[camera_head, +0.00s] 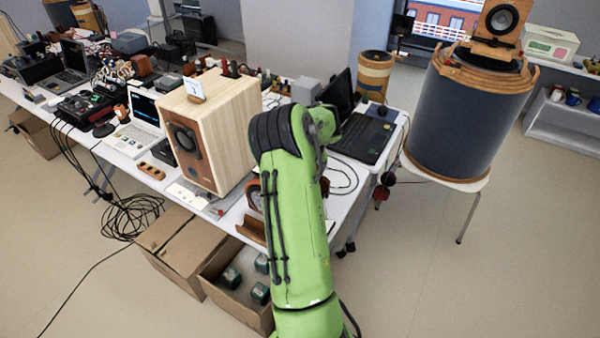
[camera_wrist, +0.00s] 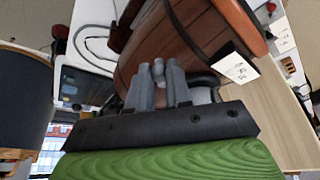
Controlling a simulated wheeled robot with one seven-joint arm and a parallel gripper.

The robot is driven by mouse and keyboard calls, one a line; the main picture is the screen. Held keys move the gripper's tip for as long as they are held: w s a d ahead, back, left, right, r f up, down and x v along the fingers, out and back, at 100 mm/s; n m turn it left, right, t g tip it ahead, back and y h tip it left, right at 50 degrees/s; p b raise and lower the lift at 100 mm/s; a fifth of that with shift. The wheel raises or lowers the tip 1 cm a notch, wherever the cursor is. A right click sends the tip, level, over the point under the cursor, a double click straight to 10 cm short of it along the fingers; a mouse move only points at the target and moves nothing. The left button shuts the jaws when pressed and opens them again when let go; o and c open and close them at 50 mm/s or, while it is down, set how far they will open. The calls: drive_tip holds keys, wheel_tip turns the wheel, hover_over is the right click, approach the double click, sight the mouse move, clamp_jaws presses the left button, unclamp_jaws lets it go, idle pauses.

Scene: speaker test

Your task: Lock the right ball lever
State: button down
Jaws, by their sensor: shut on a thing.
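My gripper (camera_wrist: 160,82) shows in the wrist view, with its two grey fingers close together against a reddish-brown wooden front (camera_wrist: 170,45). A small grey rounded knob, seemingly the ball lever (camera_wrist: 158,68), sits between the fingers, and they are shut on it. Its lower part and its mount are hidden by the fingers and the dark gripper plate. I cannot tell the lever's angle. In the head view my green arm reaches over the table and hides my gripper and the lever. A white card with writing (camera_wrist: 238,68) is on the wooden body right of the fingers.
A large pale wooden speaker box (camera_head: 225,125) stands on the white table left of my arm. A black laptop (camera_head: 366,138) lies to the right. Cardboard boxes (camera_head: 180,245) stand on the floor below. A large dark drum (camera_head: 465,115) stands on a white stool at right.

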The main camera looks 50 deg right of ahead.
drive_tip(key=shift+s+d+n+t+y+p, duration=0.15)
drive_tip(key=shift+d+n+y+p, duration=0.45)
drive_tip(key=shift+n, duration=0.8)
drive_tip(key=shift+s+d+n+t+y+p, duration=0.2)
drive_tip(key=shift+d+n+y+p, duration=0.4)
drive_tip(key=shift+n, duration=0.8)
drive_tip(key=shift+s+d+n+t+y+p, duration=0.15)
drive_tip(key=shift+d+n+y+p, duration=0.4)
drive_tip(key=shift+n, duration=0.85)
drive_tip(key=c, duration=1.3)
unclamp_jaws()
drive_tip(key=p+v, duration=0.2)
drive_tip(key=v, duration=1.3)
drive_tip(key=shift+s+a+r+p, duration=0.1)
drive_tip(key=shift+r+p, duration=0.25)
drive_tip(key=shift+r, duration=0.05)
